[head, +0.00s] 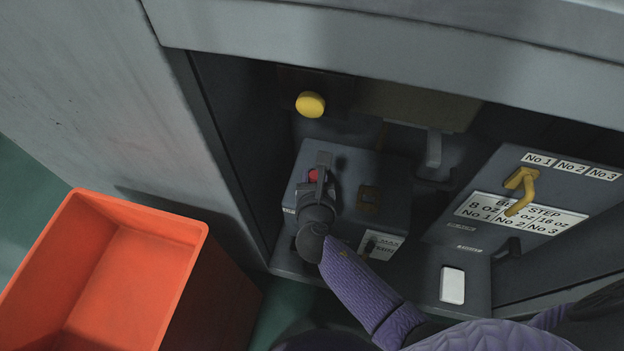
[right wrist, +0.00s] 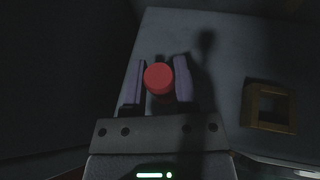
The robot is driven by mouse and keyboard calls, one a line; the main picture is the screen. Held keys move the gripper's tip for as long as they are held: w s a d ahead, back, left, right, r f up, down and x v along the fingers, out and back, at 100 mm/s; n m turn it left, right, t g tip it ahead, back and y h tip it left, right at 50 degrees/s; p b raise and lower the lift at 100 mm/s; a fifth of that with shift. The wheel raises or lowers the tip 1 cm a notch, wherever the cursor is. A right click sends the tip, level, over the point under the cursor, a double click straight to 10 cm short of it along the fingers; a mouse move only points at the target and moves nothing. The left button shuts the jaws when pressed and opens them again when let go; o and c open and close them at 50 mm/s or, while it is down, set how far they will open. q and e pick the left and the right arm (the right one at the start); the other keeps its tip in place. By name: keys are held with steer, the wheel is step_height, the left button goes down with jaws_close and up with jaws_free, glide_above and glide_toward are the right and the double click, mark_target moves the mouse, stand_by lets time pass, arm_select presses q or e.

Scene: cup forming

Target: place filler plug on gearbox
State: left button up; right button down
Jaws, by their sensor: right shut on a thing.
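The red filler plug (head: 313,175) is between the fingers of my right gripper (head: 321,170), over the left part of the grey gearbox top (head: 350,160). In the right wrist view the round red plug head (right wrist: 158,78) sits between the two fingers (right wrist: 160,82), above the gearbox surface (right wrist: 215,90). My right gripper is shut on the plug. The plug's lower end is hidden, so I cannot tell whether it touches the gearbox. My left gripper does not show.
A brown square fitting (head: 368,200) stands on the gearbox top to the right; it also shows in the right wrist view (right wrist: 270,107). A yellow knob (head: 310,104) is behind. A labelled panel with a yellow lever (head: 521,190) is right. An orange bin (head: 190,235) stands left.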

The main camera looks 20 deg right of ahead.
steer(key=shift+w+f, duration=0.15)
steer(key=shift+f, duration=0.2)
steer(key=shift+r, duration=0.2)
steer(key=shift+f, duration=0.15)
steer(key=shift+c, duration=2)
jaws_free()
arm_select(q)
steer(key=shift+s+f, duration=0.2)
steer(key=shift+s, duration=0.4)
